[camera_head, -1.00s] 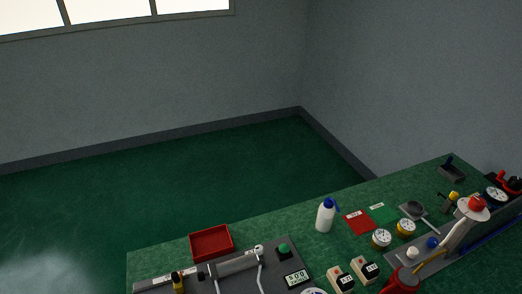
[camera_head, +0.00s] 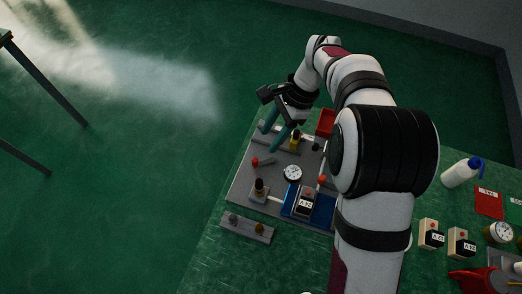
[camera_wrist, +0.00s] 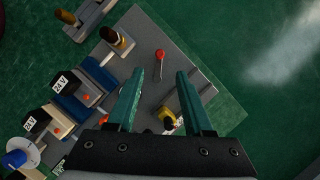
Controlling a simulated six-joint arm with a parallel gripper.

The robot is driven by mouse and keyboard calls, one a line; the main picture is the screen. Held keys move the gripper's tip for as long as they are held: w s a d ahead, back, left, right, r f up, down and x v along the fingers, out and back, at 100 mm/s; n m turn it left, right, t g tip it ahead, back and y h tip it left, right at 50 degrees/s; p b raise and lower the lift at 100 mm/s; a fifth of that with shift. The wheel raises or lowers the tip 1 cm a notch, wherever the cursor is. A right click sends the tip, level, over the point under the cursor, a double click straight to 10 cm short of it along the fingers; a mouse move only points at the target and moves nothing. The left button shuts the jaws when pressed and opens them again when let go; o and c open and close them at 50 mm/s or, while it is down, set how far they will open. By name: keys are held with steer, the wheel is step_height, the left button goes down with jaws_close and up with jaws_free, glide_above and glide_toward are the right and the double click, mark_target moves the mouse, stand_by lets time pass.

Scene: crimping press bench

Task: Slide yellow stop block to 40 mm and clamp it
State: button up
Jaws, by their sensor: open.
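The yellow stop block (camera_head: 295,143), with a dark top, sits at the back of the grey fixture plate (camera_head: 240,187) in the head view. A red-knobbed lever (camera_head: 256,162) stands on the plate; the lever (camera_wrist: 160,54) shows just beyond the fingertips. The scale reading cannot be made out.
A round dial (camera_head: 292,173) and a blue fixture (camera_head: 322,211) with a labelled box stand on the plate. A dark-topped post (camera_head: 260,188) stands at left. A red tray (camera_head: 325,121) is partly behind my arm.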

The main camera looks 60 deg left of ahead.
mark_target(256, 159)
steer(key=x, duration=1)
jaws_close()
